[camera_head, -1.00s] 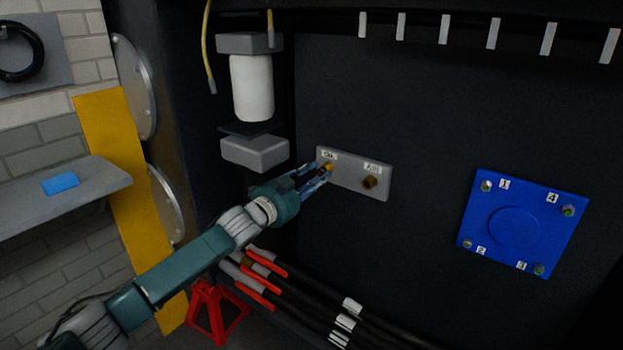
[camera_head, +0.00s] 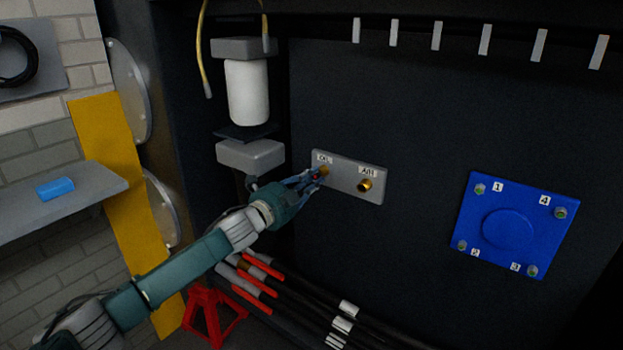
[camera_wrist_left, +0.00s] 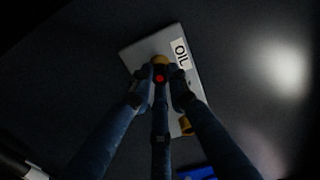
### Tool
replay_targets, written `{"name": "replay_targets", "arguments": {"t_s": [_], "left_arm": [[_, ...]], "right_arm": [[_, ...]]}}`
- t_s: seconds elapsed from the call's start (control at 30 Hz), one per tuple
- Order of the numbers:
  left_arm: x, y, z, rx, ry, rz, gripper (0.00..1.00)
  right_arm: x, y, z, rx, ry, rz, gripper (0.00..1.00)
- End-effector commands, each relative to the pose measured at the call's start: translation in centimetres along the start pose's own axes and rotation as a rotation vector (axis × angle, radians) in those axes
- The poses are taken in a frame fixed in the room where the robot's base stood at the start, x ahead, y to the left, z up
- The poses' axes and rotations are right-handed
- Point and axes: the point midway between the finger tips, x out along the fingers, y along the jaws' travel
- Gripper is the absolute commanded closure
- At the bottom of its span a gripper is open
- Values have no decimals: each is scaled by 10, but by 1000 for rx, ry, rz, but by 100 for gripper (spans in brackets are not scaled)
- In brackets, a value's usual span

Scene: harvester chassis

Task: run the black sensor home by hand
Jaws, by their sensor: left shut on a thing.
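My left gripper (camera_head: 318,176) is at the OIL port on the small grey plate (camera_head: 345,183). In the left wrist view, its fingertips (camera_wrist_left: 160,82) are shut on the black sensor (camera_wrist_left: 160,83), a small dark piece with a red dot on its end. The sensor lines up with the brass OIL port (camera_wrist_left: 160,60) and appears to be at its mouth. The fingers hide most of the sensor, so I cannot tell how deep it sits. The brass AIR port (camera_head: 365,185) beside it is empty. My right gripper is not in view.
A white filter (camera_head: 248,92) and a grey block (camera_head: 250,155) are just left of the plate. Black hoses with red sleeves (camera_head: 255,282) run below my arm. A blue cover (camera_head: 515,225) with numbered bolts is to the right. A blue cylinder (camera_head: 55,189) lies on a shelf.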

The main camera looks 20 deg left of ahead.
Motion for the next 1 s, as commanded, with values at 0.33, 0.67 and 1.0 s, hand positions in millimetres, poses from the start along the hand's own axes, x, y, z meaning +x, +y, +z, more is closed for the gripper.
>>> {"name": "replay_targets", "arguments": {"t_s": [0.33, 0.67, 1.0], "left_arm": [[0, 0, 1, 0, -1, 0, 62], [0, 0, 0, -2, -1, 0, 71], [-8, 0, 0, -4, 0, 1, 71]], "right_arm": [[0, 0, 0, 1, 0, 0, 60], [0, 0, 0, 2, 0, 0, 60], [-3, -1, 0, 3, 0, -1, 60]]}}
